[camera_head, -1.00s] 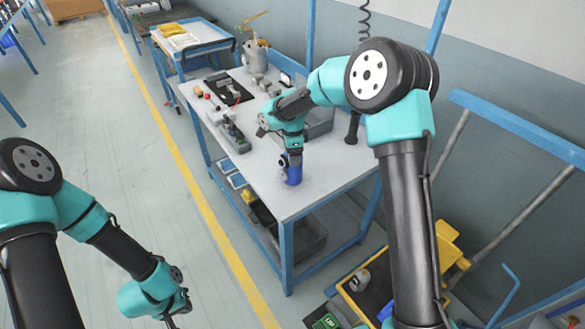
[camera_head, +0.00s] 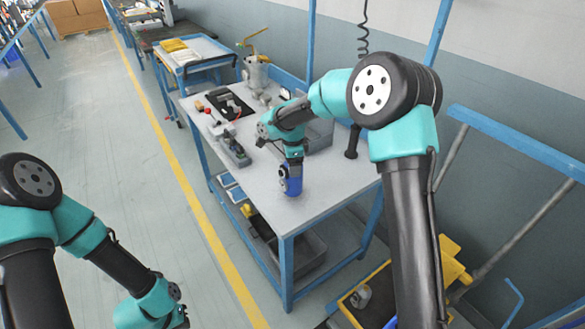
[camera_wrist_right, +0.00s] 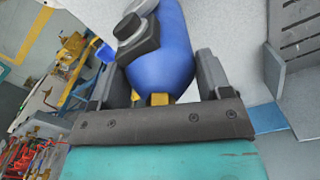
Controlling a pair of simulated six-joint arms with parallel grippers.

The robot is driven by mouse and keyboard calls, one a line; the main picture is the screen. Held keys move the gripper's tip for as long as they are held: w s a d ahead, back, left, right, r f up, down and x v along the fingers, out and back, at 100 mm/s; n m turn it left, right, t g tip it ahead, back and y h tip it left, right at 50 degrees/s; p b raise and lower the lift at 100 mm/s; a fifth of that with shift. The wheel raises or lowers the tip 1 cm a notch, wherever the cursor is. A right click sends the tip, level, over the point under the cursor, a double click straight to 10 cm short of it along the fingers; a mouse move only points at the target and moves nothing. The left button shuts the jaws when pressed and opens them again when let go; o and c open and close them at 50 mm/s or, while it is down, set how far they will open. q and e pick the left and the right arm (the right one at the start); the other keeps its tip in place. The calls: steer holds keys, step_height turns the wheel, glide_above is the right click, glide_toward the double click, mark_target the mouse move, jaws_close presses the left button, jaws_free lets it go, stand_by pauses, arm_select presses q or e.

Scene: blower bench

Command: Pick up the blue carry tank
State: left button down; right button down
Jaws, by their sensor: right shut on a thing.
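The blue carry tank (camera_head: 293,184) stands on the light grey bench near its front right part, below my right arm. In the right wrist view the tank (camera_wrist_right: 165,65) is a rounded blue body with a grey and black fitting on it, and it sits between the two dark fingers. My right gripper (camera_wrist_right: 155,90) is shut on the tank. In the head view the gripper's fingers are mostly hidden by the wrist. My left arm hangs at the lower left over the floor. Its wrist is cut off by the bottom edge, and its fingers cannot be seen.
The bench (camera_head: 245,180) also holds a grey tray of parts (camera_head: 233,150), a black tray (camera_head: 229,106), a metal pot (camera_head: 257,72) and a dark upright tool (camera_head: 353,141). A yellow cart (camera_head: 455,265) stands at the lower right. The bench's front right corner is clear.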

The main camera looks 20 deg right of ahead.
steer(key=shift+r, duration=0.6)
steer(key=shift+s+r, duration=0.15)
steer(key=shift+r, duration=0.15)
steer(key=s+a+r, duration=0.1)
steer(key=s+a, duration=0.3)
steer(key=s, duration=1.1)
steer(key=shift+a+r, duration=0.15)
steer(key=shift+a, duration=0.05)
steer(key=shift+w, duration=0.1)
